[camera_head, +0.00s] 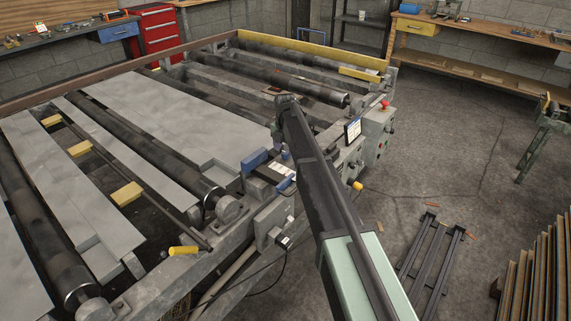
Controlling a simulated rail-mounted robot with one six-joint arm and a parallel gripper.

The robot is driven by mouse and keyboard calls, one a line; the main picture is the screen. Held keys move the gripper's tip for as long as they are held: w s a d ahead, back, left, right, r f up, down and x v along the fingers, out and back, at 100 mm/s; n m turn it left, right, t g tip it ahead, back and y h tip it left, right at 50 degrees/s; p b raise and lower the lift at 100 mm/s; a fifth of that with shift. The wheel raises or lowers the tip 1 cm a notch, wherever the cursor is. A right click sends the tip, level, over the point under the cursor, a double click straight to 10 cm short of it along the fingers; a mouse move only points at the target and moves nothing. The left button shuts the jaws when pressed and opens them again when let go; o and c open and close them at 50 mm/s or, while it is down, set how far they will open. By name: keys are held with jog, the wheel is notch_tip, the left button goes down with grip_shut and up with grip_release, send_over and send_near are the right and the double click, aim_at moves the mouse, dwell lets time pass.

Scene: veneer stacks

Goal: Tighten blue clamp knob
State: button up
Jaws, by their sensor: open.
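Blue clamp parts sit on the near side rail of the roller machine: a blue block (255,159) and a smaller blue piece (287,183), with a dark and white plate (272,173) between them. I cannot tell which part is the knob or how tight it is. My arm reaches up from the bottom over the rail, just right of these parts. My gripper (279,134) shows only as a small dark part beside the arm link, above the blue parts. Its fingertips are too small and covered to make out, and I see nothing held.
Rollers (150,150) and grey sheets (105,190) fill the machine at left. A control box (378,125) with a red button stands right of my arm. A dark metal frame (432,250) lies on the floor, and upright veneer sheets (535,280) stand at lower right. The middle-right floor is mostly clear.

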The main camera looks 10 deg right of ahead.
jog(key=shift+f+b, duration=0.3)
jog(key=shift+f, duration=0.65)
jog(key=shift+r, duration=0.1)
jog(key=c, duration=0.9)
jog(key=shift+c, duration=0.2)
